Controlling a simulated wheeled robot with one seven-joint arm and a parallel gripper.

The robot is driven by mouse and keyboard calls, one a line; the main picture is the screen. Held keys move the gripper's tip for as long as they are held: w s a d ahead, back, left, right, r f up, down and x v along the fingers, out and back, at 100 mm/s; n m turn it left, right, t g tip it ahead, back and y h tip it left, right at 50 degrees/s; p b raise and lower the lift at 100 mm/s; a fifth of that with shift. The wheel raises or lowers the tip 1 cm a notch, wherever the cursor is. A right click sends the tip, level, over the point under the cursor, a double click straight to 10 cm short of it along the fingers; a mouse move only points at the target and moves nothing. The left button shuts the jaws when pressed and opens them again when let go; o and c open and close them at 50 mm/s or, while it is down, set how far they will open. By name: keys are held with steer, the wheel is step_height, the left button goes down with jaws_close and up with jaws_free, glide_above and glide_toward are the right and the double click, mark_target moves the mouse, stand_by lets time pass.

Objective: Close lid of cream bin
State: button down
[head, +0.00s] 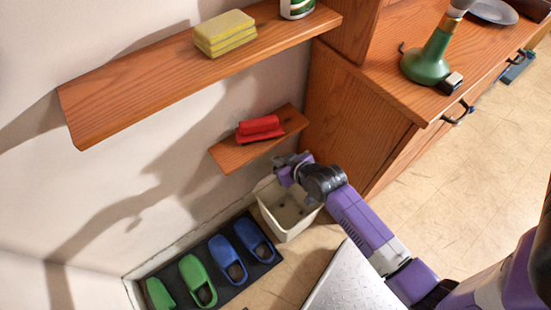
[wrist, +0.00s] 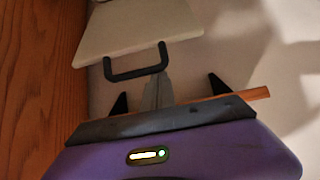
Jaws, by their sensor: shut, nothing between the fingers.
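The cream bin (head: 284,232) stands on the floor in the corner by the wooden cabinet. Its top is open, and I can see down inside it. In the wrist view its cream lid (wrist: 130,22) stands raised, with a black loop handle (wrist: 137,74) on its near edge. In the head view the lid is mostly hidden behind my arm. My gripper (wrist: 158,76) is shut and empty, its grey fingertips close by the handle; I cannot tell whether they touch. In the head view my gripper (head: 284,162) is above the bin's back side, just below the small shelf.
Green clogs (head: 197,279) and blue clogs (head: 227,258) sit on a dark mat left of the bin. A longer shelf (head: 130,95) is higher up.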

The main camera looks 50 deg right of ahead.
steer(key=s+a+f+t+h+b, duration=0.1)
steer(key=s+a+f+t+b, duration=0.1)
steer(key=s+f+t+b, duration=0.5)
steer(key=s+a+f+t+h+b, duration=0.1)
steer(key=s+a+f+b, duration=0.2)
steer(key=s+f+b, duration=0.95)
steer(key=f+b, duration=0.6)
steer(key=b, duration=0.2)
steer(key=shift+s+a+f+b, duration=0.25)
steer(key=shift+s+a+b, duration=0.1)
steer(key=shift+s+a, duration=0.1)
steer(key=shift+w, duration=0.1)
steer(key=r+p+v, duration=0.1)
steer(key=v, duration=0.6)
steer(key=shift+s+p, duration=0.35)
steer(key=shift+p, duration=0.05)
steer(key=shift+a, duration=0.1)
